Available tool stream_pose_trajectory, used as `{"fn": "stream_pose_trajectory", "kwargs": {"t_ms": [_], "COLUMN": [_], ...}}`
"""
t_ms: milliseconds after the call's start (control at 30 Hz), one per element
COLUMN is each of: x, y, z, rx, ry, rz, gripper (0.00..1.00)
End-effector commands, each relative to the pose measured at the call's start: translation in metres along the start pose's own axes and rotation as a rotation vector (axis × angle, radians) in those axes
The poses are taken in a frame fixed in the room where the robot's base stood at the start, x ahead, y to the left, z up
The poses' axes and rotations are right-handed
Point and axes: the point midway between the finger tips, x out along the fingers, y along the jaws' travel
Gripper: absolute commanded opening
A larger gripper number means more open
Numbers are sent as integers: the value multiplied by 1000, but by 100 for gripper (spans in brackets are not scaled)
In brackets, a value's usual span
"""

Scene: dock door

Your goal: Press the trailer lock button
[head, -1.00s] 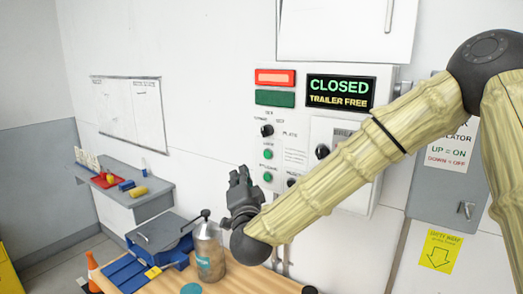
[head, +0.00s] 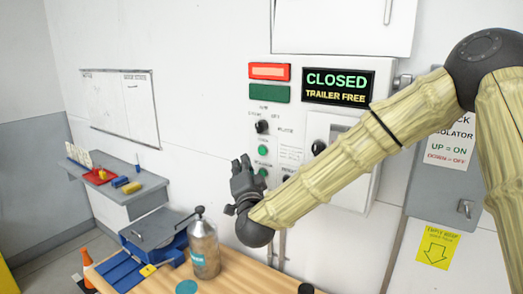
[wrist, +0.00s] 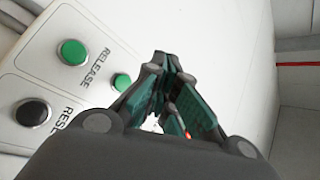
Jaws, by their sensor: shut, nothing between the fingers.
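The grey control panel (head: 350,200) stands on the wall, with two green buttons one above the other at its lower left. The upper green button (head: 262,150) also shows in the wrist view (wrist: 121,82), just left of my fingertips; its label is hidden there. I take it as the lock button. The lower green button (head: 263,172), labelled RELEASE, is fully visible in the wrist view (wrist: 73,52). My gripper (head: 241,163) is shut and empty, its tips close to the upper button. I cannot tell whether they touch the panel.
A black RESET button (wrist: 32,111) sits beside the release button. A bottle (head: 204,248) stands on the wooden table (head: 240,275) below my gripper. A wall shelf (head: 120,195) is at left.

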Motion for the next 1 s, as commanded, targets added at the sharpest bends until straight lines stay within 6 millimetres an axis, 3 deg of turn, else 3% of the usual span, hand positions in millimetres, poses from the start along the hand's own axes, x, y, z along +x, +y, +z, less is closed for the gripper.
{"fn": "stream_pose_trajectory", "kwargs": {"t_ms": [433,1000], "x": [30,36], "y": [24,27], "z": [-23,-27], "rx": [0,0], "ry": [1,0], "rz": [2,2], "gripper": [0,0]}}
